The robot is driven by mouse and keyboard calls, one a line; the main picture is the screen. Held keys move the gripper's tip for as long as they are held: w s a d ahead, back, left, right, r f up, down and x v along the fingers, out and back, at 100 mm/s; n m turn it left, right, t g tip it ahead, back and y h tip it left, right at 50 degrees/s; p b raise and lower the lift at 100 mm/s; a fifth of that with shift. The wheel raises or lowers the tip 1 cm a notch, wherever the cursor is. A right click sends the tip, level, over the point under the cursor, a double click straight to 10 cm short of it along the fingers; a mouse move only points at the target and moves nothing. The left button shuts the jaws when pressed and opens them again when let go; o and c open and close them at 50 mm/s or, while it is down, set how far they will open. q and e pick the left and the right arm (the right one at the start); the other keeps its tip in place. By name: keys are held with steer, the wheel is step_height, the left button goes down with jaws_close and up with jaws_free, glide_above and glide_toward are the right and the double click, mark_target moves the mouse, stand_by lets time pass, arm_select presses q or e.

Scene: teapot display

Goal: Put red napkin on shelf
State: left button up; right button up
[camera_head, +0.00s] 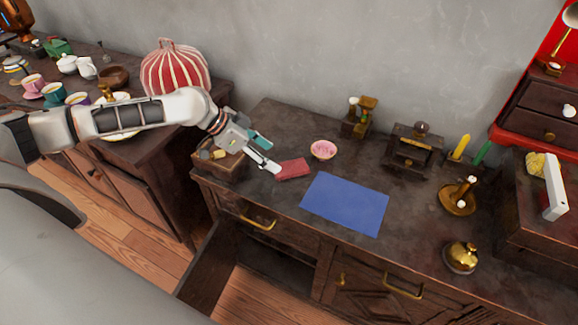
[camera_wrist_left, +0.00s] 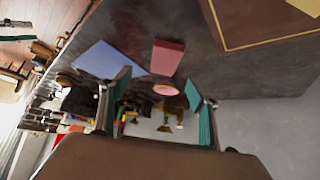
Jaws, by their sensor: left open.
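The red napkin (camera_head: 293,169) is a small folded rectangle lying on the dark wooden cabinet top, left of a blue mat. In the left wrist view the red napkin (camera_wrist_left: 167,57) lies ahead of the fingers, apart from them. My left gripper (camera_head: 266,158) is open and empty, just left of and above the napkin. Its two teal-padded fingers (camera_wrist_left: 160,95) show in the left wrist view with a gap between them. I cannot tell which surface is the shelf. My right gripper is not in view.
A blue mat (camera_head: 345,204) and pink bowl (camera_head: 323,149) are close to the napkin. A wooden box (camera_head: 217,160) sits under my left wrist. A brass bell (camera_head: 460,257) and candle holder (camera_head: 458,197) stand right. An opening shows at the cabinet front below a brass handle (camera_head: 258,223).

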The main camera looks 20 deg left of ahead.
mark_target(286, 168)
arm_select(q)
steer(key=shift+a+f+t, duration=0.45)
steer(key=shift+a+t, duration=0.15)
steer(key=shift+a, duration=0.1)
steer(key=shift+s+x, duration=0.15)
steer(key=shift+x, duration=1.75)
steer(key=shift+s+x, duration=0.1)
steer(key=shift+x, duration=1.8)
